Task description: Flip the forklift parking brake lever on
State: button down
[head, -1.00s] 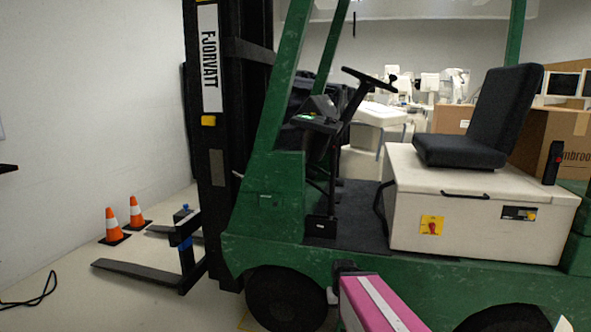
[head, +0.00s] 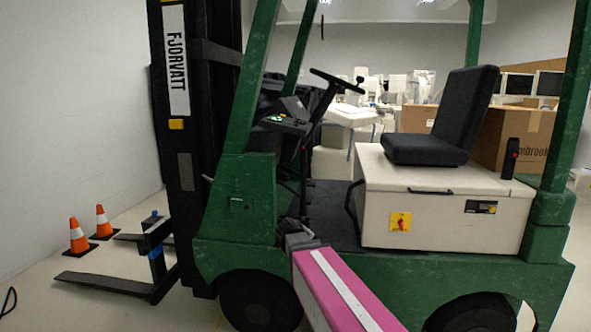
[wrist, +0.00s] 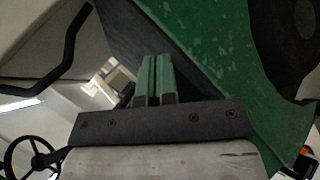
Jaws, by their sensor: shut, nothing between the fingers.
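The green forklift (head: 235,205) stands side-on across the head view. In the head view, the end of my pink arm is low in front of the forklift's floor opening, left of the white seat box (head: 440,225). The fingertips are not clear there.
The steering wheel (head: 337,81) and dashboard (head: 285,122) rise above the floor opening. A black grab handle (head: 352,200) edges the seat box, and also shows in the wrist view (wrist: 66,62). Two cones (head: 78,236) stand by the forks at left.

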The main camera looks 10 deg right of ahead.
jog(key=w+a+r+n+t+h, duration=0.1)
jog(key=w+a+r+n+t, duration=0.1)
jog(key=r, duration=0.6)
jog(key=w+a+r+n+t+h, duration=0.1)
jog(key=w+a+r+n+t, duration=0.1)
jog(key=w+r, duration=0.3)
jog(key=w+a+r+n+t+h, duration=0.1)
jog(key=w+a+r+t, duration=0.3)
jog(key=r, duration=0.9)
jog(key=shift+w+n+h, duration=0.2)
jog(key=shift+n+h, duration=0.2)
jog(key=shift+n, duration=0.1)
jog(key=shift+d, duration=0.1)
jog(key=x, duration=1)
